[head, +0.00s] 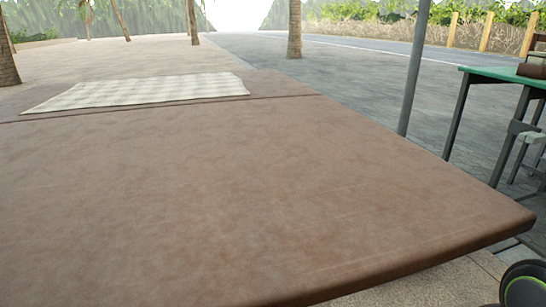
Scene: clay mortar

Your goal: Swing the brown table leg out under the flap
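The brown table's near part, the flap (240,190), fills most of the head view and looks level with the table's far part (275,84). A dark seam runs across between them. The flap's right corner and thick right front edge show at the lower right. The brown table leg is not in view; the tabletop hides what is under the flap.
A pale checked cloth (135,92) lies on the table's far part. A thin grey post (412,75) stands behind the right edge. A green table (505,76) and a stool (533,137) stand at the far right. Open paving (340,75) lies beyond.

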